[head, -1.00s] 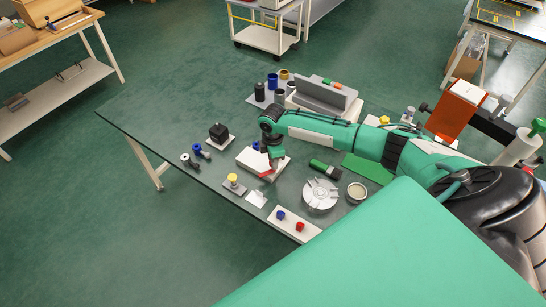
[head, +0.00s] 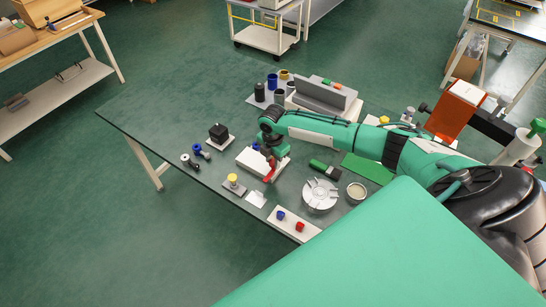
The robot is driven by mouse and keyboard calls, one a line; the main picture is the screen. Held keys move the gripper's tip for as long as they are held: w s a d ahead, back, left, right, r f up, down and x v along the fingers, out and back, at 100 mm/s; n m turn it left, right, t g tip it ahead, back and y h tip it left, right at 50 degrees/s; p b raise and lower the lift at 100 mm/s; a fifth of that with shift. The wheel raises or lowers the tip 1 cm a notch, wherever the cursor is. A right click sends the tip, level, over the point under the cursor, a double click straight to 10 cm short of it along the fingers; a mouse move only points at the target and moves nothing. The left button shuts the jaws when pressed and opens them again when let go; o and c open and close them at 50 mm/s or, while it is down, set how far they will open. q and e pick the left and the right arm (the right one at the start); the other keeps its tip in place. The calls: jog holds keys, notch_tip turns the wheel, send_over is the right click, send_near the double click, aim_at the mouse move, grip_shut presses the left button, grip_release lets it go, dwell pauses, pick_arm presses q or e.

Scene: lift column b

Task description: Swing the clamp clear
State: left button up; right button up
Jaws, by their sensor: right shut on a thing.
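The clamp is a small red bar (head: 269,174) on a white block (head: 250,158) near the middle of the table. It lies along the block's right end and points toward the table's front edge. My right gripper (head: 273,160) comes in from the right and is shut on the red clamp at its far end. The fingers and wrist hide part of the clamp and of the block. A blue spot (head: 256,146) shows on the block beside the wrist. My left gripper is not in view.
A dark green-and-black tool (head: 324,169) lies to the right.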

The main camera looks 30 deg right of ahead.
aim_at(273, 162)
jog(key=shift+w, duration=0.1)
jog(key=o, duration=1)
jog(key=shift+c, duration=0.2)
jog(key=shift+r, duration=0.1)
notch_tip(273, 162, up, 14)
jog(key=b, duration=0.3)
jog(key=shift+f, duration=0.2)
